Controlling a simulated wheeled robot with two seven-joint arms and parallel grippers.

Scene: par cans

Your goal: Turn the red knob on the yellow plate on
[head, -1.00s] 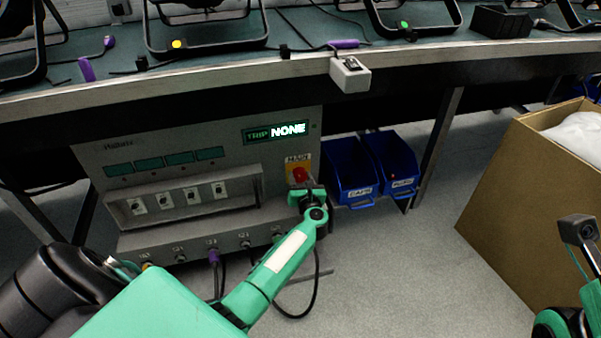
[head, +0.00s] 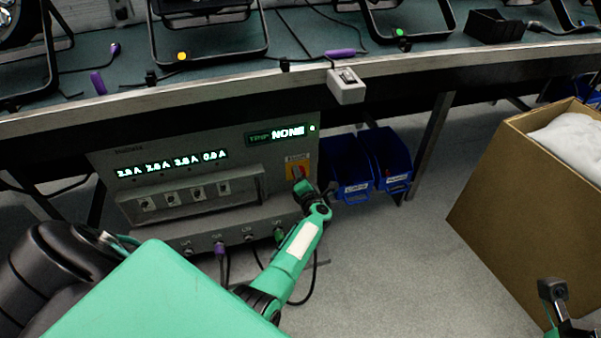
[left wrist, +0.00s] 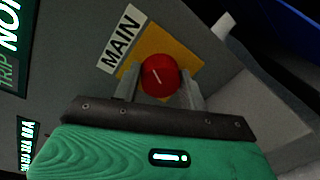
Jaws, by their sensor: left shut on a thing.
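The red knob (left wrist: 160,76) sits on the yellow plate (left wrist: 187,59), beside a label reading MAIN. A white line on the knob's face shows in the left wrist view. In the head view the yellow plate (head: 298,163) is at the right end of the grey power unit's front, and my gripper mostly covers the knob. My left gripper (left wrist: 162,92) is shut on the red knob, one finger at each side. It also shows in the head view (head: 301,184). The unit's lower displays are lit with ampere readings, and the upper one reads TRIP NONE. My right gripper (head: 553,290) is at the lower right, its jaws unclear.
Blue bins (head: 349,172) stand just right of the unit. A bench (head: 225,84) overhangs it, with a small switch box (head: 346,86) on its edge. A cardboard box (head: 513,200) stands at the right. Cables hang below the unit.

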